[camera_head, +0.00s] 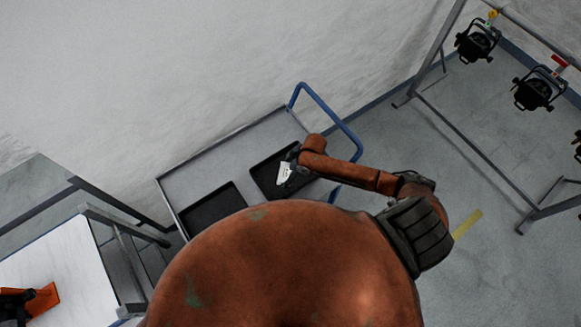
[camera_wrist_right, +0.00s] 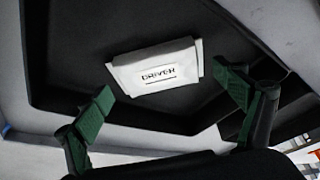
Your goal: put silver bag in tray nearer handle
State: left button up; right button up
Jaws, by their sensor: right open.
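The silver bag (camera_head: 284,173), pale with dark lettering reading "DRIVER", lies in the black tray nearer the blue handle (camera_head: 258,180). In the right wrist view the bag (camera_wrist_right: 157,68) rests on the dark floor of that tray (camera_wrist_right: 75,45). My right gripper (camera_head: 291,165) is over this tray, beside the bag. Its green-padded fingers (camera_wrist_right: 170,95) are spread wide and hold nothing; the left fingertip in that view is close to the bag's corner. My left gripper does not show.
The trays sit on a grey cart (camera_head: 190,170) with a blue handle (camera_head: 345,130). A second black tray (camera_head: 212,207) is empty where visible. A white table (camera_head: 70,265) bears an orange and black item (camera_head: 42,300). Black lamps (camera_head: 478,42) hang from a metal rack at right.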

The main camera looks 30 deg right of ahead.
jog(key=v, duration=1.1)
jog(key=shift+r+b, duration=0.25)
jog(key=shift+b, duration=0.1)
jog(key=shift+s+f, duration=0.1)
jog(key=shift+s, duration=0.05)
